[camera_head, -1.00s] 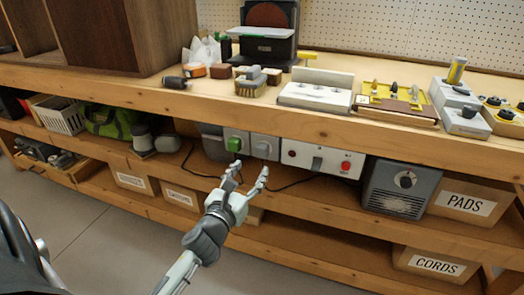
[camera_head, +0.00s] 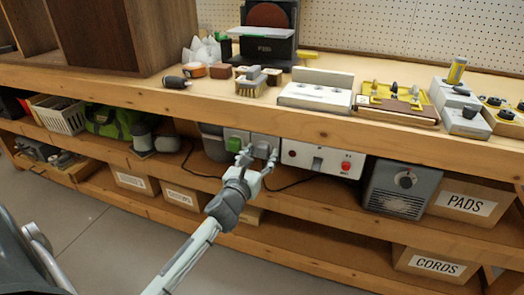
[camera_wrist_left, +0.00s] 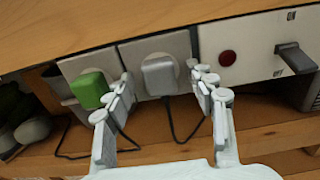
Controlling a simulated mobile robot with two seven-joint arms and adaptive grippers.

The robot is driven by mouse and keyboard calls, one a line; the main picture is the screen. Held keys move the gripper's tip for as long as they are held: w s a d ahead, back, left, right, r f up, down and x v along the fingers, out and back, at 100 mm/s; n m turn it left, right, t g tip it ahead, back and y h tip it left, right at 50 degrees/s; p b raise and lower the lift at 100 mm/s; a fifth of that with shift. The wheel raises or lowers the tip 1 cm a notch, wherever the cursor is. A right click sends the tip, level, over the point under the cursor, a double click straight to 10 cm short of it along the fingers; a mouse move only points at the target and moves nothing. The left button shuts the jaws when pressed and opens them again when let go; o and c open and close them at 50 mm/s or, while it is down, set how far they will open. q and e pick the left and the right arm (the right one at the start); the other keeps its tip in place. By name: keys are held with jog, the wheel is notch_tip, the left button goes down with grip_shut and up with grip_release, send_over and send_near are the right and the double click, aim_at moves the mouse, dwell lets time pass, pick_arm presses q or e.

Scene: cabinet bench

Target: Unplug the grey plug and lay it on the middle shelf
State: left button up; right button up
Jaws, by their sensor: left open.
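The grey plug (camera_wrist_left: 159,75) sits in the right one of two socket plates under the bench top, with a dark cord hanging from it. In the head view the grey plug (camera_head: 262,149) is partly hidden by my fingers. My left gripper (camera_wrist_left: 163,85) is open, with one finger on each side of the grey plug; I cannot tell whether they touch it. In the head view the left gripper (camera_head: 259,158) is in front of the sockets. The green plug (camera_wrist_left: 89,89) is in the left socket, close beside my left finger. The middle shelf (camera_head: 310,196) runs below the sockets. My right gripper is not in view.
A white switch panel (camera_head: 322,159) with a red button and a lever is right of the sockets. A grey heater-like box (camera_head: 400,187) and a PADS carton (camera_head: 468,203) stand farther right. Grey canisters (camera_head: 142,137) and a green bag (camera_head: 108,121) are left. The bench top overhangs.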

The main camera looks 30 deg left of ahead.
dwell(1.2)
pick_arm(q)
grip_shut()
dwell(0.3)
jog(key=shift+s, duration=0.1)
jog(key=shift+p+v, duration=0.35)
jog(key=shift+v, duration=2.6)
